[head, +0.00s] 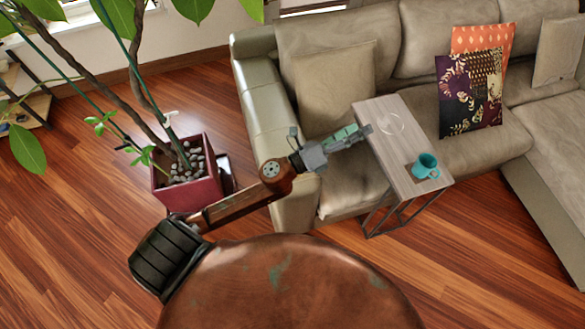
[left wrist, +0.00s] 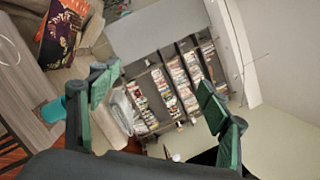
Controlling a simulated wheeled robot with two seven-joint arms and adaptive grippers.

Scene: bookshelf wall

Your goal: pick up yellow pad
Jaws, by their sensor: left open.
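I cannot make out a yellow pad in either view. My left gripper (head: 358,134) is held up in front of the sofa, close to the left edge of the small side table in the head view. In the left wrist view, its green-padded fingers (left wrist: 157,88) are spread wide apart with nothing between them. Behind them is a distant shelf with rows of books. A teal mug (head: 425,166) stands on the side table (head: 384,120); the mug also shows at the left of the wrist view (left wrist: 54,111). My right gripper is not in view.
A beige sofa (head: 258,95) with an orange cushion (head: 484,38) and a dark patterned cushion (head: 470,92) stands behind the table. A red planter (head: 184,190) with a tall plant is at left. A bookshelf (left wrist: 172,85) shows far off. Wooden floor is open at lower left.

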